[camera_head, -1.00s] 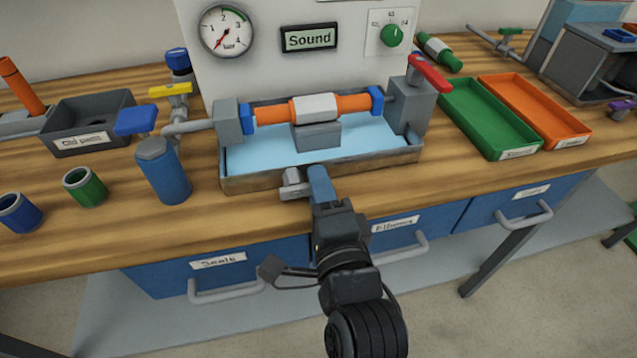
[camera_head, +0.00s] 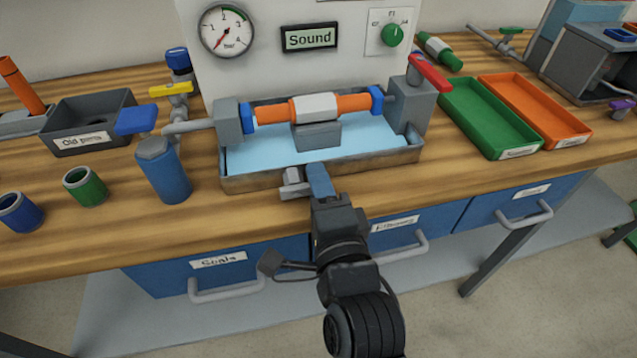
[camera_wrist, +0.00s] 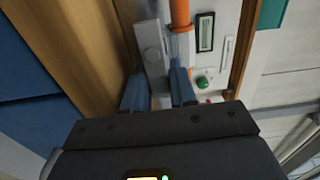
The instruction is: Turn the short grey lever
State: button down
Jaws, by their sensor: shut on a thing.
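The short grey lever (camera_head: 293,182) is at the front edge of the shallow tray (camera_head: 250,180), low and close to the bench top. My gripper (camera_head: 312,184) reaches it from the front with its blue fingers. In the wrist view the two fingers of my gripper (camera_wrist: 159,92) stand on either side of a grey part, and the gripper is shut on the lever. The fingers and the gripper body hide part of the lever, so its exact angle is hard to tell.
An orange pipe section (camera_head: 272,112) with blue ends lies above the tray. A red lever (camera_head: 430,73) is at its right. A blue lever (camera_head: 136,120) and a blue canister (camera_head: 163,170) stand at left. Green (camera_head: 470,105) and orange (camera_head: 570,132) trays lie at right.

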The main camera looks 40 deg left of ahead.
aim_at(295, 187)
jog(key=n, duration=0.2)
jog(key=r+n, duration=0.1)
jog(key=n, duration=0.2)
jog(key=r+n, duration=0.1)
jog(key=n, duration=0.3)
jog(key=shift+s+a+r+p, duration=0.15)
jog(key=shift+s+a+p, duration=0.15)
jog(key=shift+s+p, duration=0.1)
jog(key=n, duration=0.3)
jog(key=s+n, duration=0.1)
jog(key=shift+a+r+n, duration=0.3)
jog(key=shift+a+n, duration=0.1)
jog(key=shift+s+a+r+n, duration=0.1)
jog(key=shift+s+a+n, duration=0.1)
jog(key=shift+n, duration=0.8)
jog(key=shift+s+a+n, duration=0.15)
jog(key=shift+s+n, duration=0.05)
jog(key=shift+n, duration=0.8)
jog(key=c, duration=1.3)
grip_release()
